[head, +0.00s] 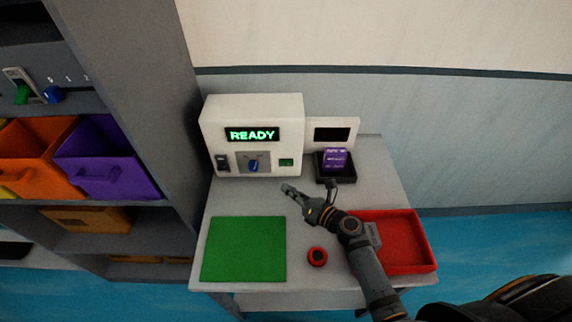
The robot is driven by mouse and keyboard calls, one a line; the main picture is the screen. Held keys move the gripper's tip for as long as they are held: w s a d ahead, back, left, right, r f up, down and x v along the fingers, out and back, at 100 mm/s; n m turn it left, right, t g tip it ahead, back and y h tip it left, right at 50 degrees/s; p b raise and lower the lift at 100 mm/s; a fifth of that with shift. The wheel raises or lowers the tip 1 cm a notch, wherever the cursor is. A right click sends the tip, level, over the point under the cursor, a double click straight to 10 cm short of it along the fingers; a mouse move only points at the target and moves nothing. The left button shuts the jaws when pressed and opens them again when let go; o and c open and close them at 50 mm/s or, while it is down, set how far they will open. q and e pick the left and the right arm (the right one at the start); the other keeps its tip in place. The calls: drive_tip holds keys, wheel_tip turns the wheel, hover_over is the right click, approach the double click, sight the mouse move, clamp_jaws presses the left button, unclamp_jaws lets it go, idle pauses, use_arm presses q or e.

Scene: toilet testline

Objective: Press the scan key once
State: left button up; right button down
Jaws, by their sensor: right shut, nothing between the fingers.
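A white machine (215,108) stands at the back left of the grey table. Its display (251,134) reads READY in green. Its front has a blue knob (254,166) on a grey plate, a black switch (222,162) at the left and a small green key (286,162) at the right. I cannot read which one is marked as the scan key. My right gripper (287,190) is shut and empty. It is above the table, in front of the machine and below the green key in the picture, apart from it. My left gripper is not in view.
Beside the machine, a purple block (335,160) sits on a black stand before a white unit with a dark screen (332,134). A green mat (243,250), a red round button (317,257) and a red tray (405,240) occupy the table front. A shelf (160,100) stands left.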

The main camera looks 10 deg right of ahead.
sight(281, 164)
drive_tip(key=w, duration=0.2)
drive_tip(key=w+d+b, duration=0.1)
drive_tip(key=w, duration=0.2)
drive_tip(key=shift+w+d+b, duration=0.15)
drive_tip(key=shift+w+b, duration=0.15)
drive_tip(key=shift+w, duration=0.4)
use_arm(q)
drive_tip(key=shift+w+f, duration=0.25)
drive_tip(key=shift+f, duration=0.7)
use_arm(e)
drive_tip(key=shift+w, duration=0.2)
drive_tip(key=shift+w, duration=0.1)
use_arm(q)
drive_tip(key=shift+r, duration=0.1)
use_arm(e)
drive_tip(key=shift+w+d, duration=0.1)
drive_tip(key=shift+w, duration=0.2)
drive_tip(key=shift+w+d, duration=0.1)
drive_tip(key=shift+w, duration=0.25)
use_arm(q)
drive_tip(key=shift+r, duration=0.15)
use_arm(e)
drive_tip(key=shift+s+r, duration=0.1)
drive_tip(key=shift+s, duration=0.05)
use_arm(q)
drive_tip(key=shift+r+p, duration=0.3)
drive_tip(key=shift+p, duration=0.2)
use_arm(e)
drive_tip(key=shift+s, duration=0.65)
